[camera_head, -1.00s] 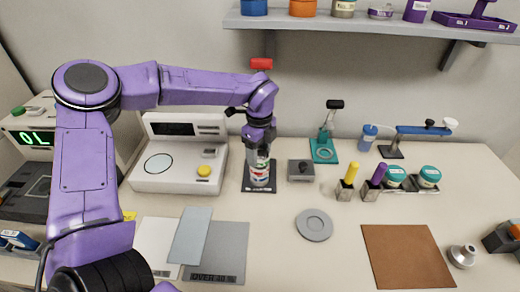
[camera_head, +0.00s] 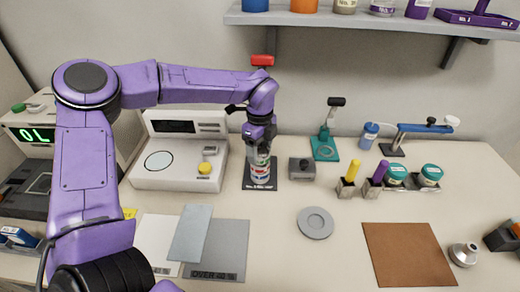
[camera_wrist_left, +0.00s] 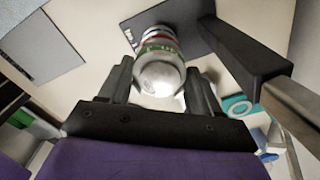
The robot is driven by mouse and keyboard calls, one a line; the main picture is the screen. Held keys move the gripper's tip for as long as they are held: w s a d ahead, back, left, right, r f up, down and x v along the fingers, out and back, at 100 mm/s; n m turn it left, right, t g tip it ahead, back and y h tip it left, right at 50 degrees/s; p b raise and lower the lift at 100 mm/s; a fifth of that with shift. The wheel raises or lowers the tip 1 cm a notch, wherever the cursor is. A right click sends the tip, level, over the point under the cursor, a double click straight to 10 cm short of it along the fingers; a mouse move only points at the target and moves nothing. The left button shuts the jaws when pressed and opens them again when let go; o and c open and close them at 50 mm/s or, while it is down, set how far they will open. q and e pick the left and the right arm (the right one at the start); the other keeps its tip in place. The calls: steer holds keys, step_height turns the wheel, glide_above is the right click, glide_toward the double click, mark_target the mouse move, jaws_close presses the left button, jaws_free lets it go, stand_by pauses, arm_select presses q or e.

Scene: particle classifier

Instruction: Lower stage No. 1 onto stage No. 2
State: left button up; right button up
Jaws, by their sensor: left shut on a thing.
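My left gripper (camera_head: 259,147) points down at the top of a small banded stack of stages on a dark plate (camera_head: 246,183). It is shut on a pale silvery stage (camera_wrist_left: 160,76), presumably stage No. 1, which sits between the fingers in the left wrist view. Below it, in line, is a stage with coloured and white bands (camera_head: 260,173), presumably stage No. 2, standing upright on the plate. Its bands also show in the left wrist view (camera_wrist_left: 153,37). I see no clear gap between the stages, but cannot tell whether they touch. My right gripper is out of view.
A white instrument with a yellow button (camera_head: 150,182) stands left of the stack, and a small grey block (camera_head: 301,169) right of it. A round grey dish (camera_head: 315,223) lies in front on the right.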

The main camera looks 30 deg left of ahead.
arm_select(q)
steer(key=shift+f+b, duration=0.4)
steer(key=shift+f, duration=0.05)
stand_by(0.3)
steer(key=o, duration=1.2)
step_height(320, 180, up, 11)
steer(key=shift+f+b, duration=0.2)
steer(key=shift+b, duration=0.35)
